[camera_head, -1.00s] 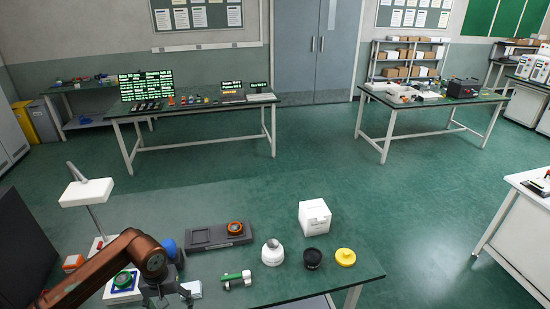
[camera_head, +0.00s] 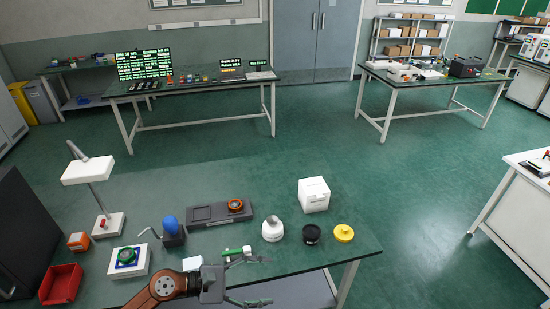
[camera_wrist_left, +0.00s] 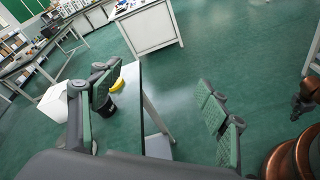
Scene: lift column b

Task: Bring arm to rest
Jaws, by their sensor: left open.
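My left arm comes in low from the left in the head view. Its gripper (camera_head: 264,280) is open and empty, its fingers spread and pointing right near the front edge of the green table (camera_head: 345,255).
On the table are a white bottle (camera_head: 272,229), black jar (camera_head: 312,234), yellow piece (camera_head: 343,233), white box (camera_head: 314,195), dark tray (camera_head: 193,217), blue item (camera_head: 170,227), lamp (camera_head: 88,171) and red bin (camera_head: 61,285).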

